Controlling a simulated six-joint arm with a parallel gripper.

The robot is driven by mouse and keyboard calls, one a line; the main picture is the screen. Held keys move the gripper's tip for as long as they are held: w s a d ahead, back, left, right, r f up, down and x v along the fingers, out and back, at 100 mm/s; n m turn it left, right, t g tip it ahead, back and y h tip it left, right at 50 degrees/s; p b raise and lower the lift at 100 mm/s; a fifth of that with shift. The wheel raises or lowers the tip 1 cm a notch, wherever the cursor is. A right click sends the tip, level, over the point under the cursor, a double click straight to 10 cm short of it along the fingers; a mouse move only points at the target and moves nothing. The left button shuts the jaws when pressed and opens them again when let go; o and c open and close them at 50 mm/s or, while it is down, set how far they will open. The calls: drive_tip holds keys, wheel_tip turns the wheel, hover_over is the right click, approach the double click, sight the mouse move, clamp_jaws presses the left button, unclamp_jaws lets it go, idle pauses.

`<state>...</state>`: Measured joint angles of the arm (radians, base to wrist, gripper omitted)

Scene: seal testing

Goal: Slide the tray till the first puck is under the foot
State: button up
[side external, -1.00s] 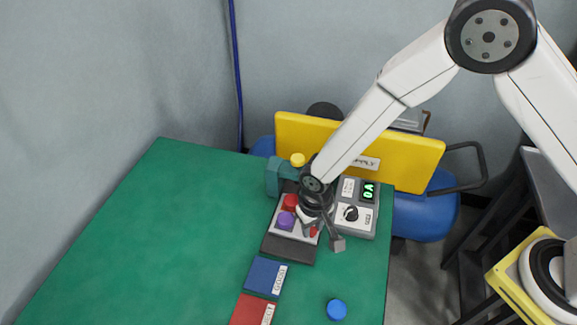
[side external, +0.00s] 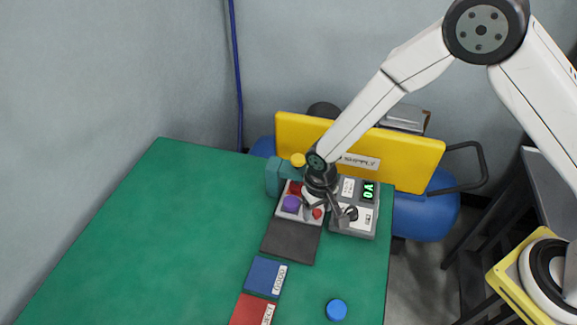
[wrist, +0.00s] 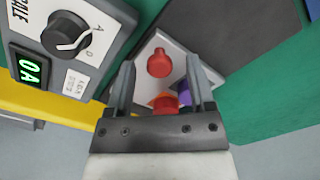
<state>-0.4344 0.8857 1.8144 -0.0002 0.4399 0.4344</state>
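The light grey tray (side external: 301,218) lies at the back end of a dark track (side external: 289,243), close against the teal press (side external: 273,178) with a yellow top (side external: 298,159). On it are a red puck (side external: 295,187) beside the press, a purple puck (side external: 291,204) and a red knob (side external: 317,213). The press foot is hidden, so I cannot tell what is under it. My gripper (wrist: 159,62) is open, its fingers apart on either side of the red knob, which shows whole in the wrist view. Purple and orange bits show between the fingers.
A grey scale box (side external: 353,225) with a dial and green display stands right of the tray. Blue (side external: 262,275) and red (side external: 247,311) pads and a blue disc (side external: 337,309) lie in front. The green table is clear at left.

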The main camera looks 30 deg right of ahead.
drive_tip(key=shift+r, duration=0.1)
drive_tip(key=shift+r, duration=3.85)
drive_tip(key=shift+d+r, duration=0.1)
drive_tip(key=shift+d, duration=0.1)
drive_tip(key=s+d+r+t, duration=0.1)
drive_tip(key=s+d+r, duration=0.3)
drive_tip(key=d, duration=0.5)
drive_tip(key=s+d+r+t, duration=0.1)
drive_tip(key=s+d+r, duration=0.4)
drive_tip(key=s+d, duration=0.2)
drive_tip(key=shift+s+d+t, duration=0.25)
drive_tip(key=shift+d+t, duration=0.05)
drive_tip(key=shift+d, duration=0.7)
